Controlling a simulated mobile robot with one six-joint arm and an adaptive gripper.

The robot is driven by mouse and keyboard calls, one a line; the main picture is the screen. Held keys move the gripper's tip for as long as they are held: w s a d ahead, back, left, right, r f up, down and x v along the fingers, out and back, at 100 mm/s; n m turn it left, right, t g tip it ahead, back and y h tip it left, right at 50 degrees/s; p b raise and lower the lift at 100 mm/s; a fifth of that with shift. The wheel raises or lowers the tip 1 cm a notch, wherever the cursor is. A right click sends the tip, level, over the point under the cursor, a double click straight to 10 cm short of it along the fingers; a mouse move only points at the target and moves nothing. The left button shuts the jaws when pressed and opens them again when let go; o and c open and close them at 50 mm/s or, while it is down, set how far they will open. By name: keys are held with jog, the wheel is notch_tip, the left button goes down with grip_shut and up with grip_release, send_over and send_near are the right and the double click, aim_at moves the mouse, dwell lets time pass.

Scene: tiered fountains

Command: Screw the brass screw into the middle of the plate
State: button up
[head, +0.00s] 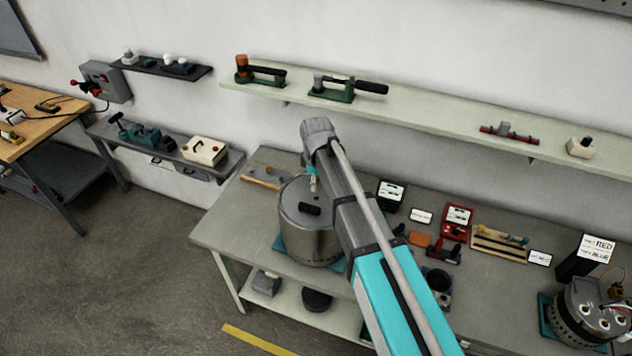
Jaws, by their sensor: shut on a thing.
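A round metal drum (312,239) stands on a teal base on the workbench, left of my arm. Its flat grey top looks like the plate, though I cannot be sure. A short black piece (309,209) lies on that top. My gripper (314,184) is above the back of the drum's top, mostly hidden behind my own arm. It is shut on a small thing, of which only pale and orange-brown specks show. I cannot make out the brass screw for certain, or whether what is held touches the top.
The grey workbench (222,226) holds a red box (457,222), a black box with a white label (391,194) and a tool tray (500,243) right of my arm. A second drum (588,312) stands at far right. A shelf (440,113) runs along the wall behind.

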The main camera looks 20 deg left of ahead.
jog(key=shift+f+b, duration=0.8)
jog(key=shift+f, duration=0.3)
jog(key=shift+f+b, duration=1.15)
jog(key=shift+b, duration=0.05)
dwell(1.2)
jog(key=o, duration=1)
jog(key=shift+r, duration=0.2)
